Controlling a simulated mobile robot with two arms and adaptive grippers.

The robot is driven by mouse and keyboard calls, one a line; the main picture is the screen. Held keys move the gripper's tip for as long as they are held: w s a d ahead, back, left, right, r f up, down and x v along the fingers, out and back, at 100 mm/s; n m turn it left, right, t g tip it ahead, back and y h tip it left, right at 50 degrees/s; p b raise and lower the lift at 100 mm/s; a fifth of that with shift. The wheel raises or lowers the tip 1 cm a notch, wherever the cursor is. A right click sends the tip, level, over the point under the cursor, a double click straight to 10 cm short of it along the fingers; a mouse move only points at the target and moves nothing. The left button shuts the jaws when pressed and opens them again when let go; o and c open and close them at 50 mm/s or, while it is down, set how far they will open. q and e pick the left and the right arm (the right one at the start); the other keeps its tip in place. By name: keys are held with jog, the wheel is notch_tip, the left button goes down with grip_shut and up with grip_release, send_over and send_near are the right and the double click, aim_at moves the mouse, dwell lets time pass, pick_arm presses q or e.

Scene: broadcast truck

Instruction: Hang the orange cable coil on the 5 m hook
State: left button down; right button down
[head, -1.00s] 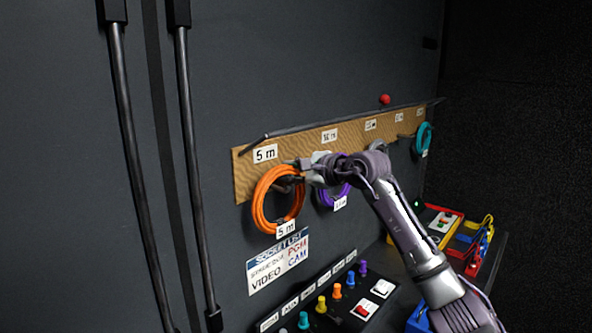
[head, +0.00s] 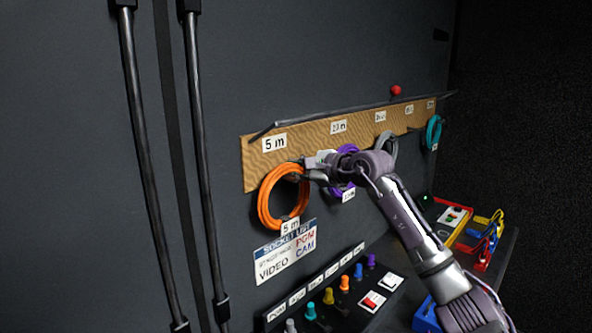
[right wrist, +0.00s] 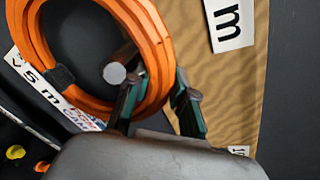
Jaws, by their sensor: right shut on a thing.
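The orange cable coil (head: 264,204) is in front of the wall below the board's left "5 m" label (head: 274,143), with its own "5 m" tag at the bottom. My right gripper (head: 299,177) is shut on the coil's upper right side. The right wrist view shows the coil (right wrist: 152,40) between the fingers (right wrist: 157,92). There, the round grey end of the 5 m hook (right wrist: 115,73) shows inside the coil's opening, near its inner edge. Whether the coil rests on the hook cannot be told. My left gripper is not in view.
The tan hook board (head: 305,152) also carries purple (head: 345,187), grey (head: 391,147) and teal (head: 433,132) coils to the right. Below are a sign (head: 285,258) and a desk panel with coloured knobs (head: 344,284). Two dark vertical bars (head: 205,190) stand left.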

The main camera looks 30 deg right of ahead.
jog(key=shift+r, duration=0.15)
jog(key=c, duration=0.9)
grip_release()
jog(key=shift+f, duration=0.2)
jog(key=v, duration=1.2)
